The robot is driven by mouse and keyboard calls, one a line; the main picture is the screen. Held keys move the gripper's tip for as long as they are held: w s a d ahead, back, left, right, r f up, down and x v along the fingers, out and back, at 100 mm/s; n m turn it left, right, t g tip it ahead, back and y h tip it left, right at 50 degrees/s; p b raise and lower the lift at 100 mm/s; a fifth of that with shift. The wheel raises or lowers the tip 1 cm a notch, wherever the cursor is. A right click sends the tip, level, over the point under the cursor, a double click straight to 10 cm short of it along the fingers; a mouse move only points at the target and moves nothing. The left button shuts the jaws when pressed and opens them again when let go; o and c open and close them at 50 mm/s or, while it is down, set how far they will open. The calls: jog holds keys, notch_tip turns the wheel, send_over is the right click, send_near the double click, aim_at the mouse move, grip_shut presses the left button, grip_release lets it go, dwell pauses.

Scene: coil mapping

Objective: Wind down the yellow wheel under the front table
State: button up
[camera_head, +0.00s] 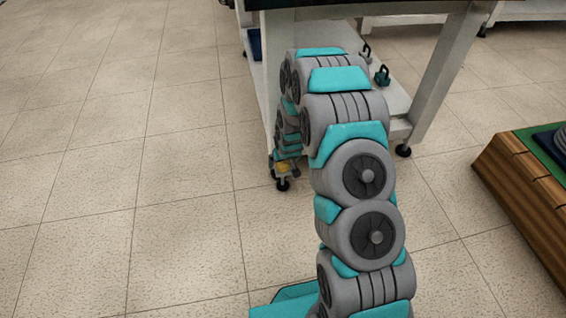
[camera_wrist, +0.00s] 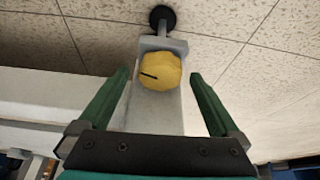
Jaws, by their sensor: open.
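The yellow wheel (camera_wrist: 160,71) is a faceted knob with a dark slot mark, set on the lower part of a white table leg (camera_wrist: 150,112), just by a black round foot (camera_wrist: 162,19). My gripper (camera_wrist: 162,84) is open, with its two green fingers on either side of the leg and the wheel. The fingers appear apart from the wheel; how far it lies from them in depth is hard to tell.
The front table (camera_head: 440,70) has a lower white shelf (camera_head: 396,103) holding green-black weight-like objects (camera_head: 382,75) and a blue bin (camera_head: 254,44). A wooden-sided platform (camera_head: 520,190) stands at the right. The tiled floor (camera_head: 120,180) at left is clear.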

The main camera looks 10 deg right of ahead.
jog(key=c, duration=1.4)
